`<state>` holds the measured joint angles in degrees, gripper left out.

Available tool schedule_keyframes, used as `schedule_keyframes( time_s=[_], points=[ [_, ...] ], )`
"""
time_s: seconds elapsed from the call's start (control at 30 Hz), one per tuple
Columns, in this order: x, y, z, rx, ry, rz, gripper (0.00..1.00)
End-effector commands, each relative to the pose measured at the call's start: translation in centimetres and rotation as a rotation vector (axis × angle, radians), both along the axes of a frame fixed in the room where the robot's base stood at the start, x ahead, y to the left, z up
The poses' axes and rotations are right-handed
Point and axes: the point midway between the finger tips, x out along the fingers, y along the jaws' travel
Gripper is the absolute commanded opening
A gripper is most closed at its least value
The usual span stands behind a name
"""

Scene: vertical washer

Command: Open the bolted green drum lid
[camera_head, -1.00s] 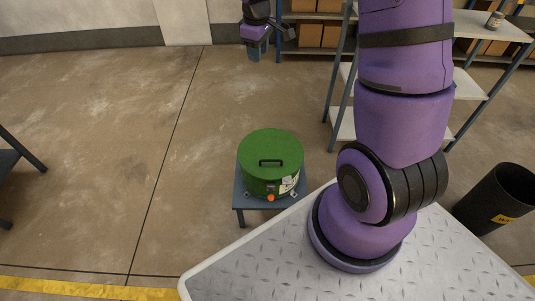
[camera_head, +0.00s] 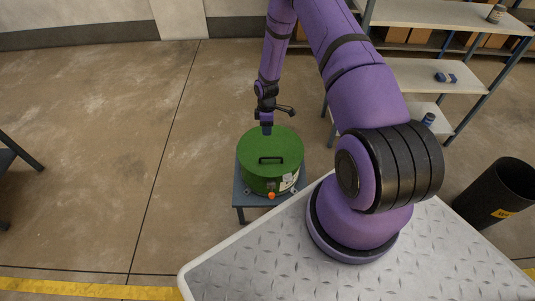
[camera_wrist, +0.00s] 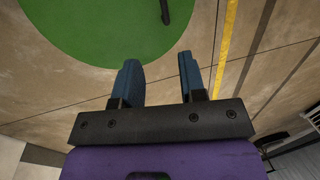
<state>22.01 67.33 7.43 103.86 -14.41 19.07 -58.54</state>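The green drum (camera_head: 262,180) stands on a small grey table. Its round green lid (camera_head: 285,146) is on top and lies flat, with a dark bar handle (camera_head: 271,160) near its middle. The lid (camera_wrist: 95,30) and part of its handle (camera_wrist: 165,10) also show in the wrist view. An orange knob (camera_head: 271,195) is low on the drum's front, beside a white label. My gripper (camera_head: 267,131) points down above the back edge of the lid. In the wrist view its two blue fingers (camera_wrist: 160,75) are apart with nothing between them.
The small grey table (camera_head: 243,197) carries the drum. A black bin (camera_head: 495,195) stands at the right. Shelves (camera_head: 445,75) with small items are behind it.

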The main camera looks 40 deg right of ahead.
Motion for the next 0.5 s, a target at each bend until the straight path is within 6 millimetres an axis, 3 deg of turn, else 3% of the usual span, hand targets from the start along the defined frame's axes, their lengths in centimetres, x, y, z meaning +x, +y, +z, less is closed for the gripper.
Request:
schedule_keyframes(
  time_s=[0.1,0.37,0.5],
  points=[
    [-0.9,0.1,-2.6,0.018,0.012,0.020,0.38],
    [-1.5,0.3,-4.7,0.027,0.016,0.031,0.38],
    [-1.9,0.6,-6.6,0.027,0.017,0.031,0.38]
  ],
)
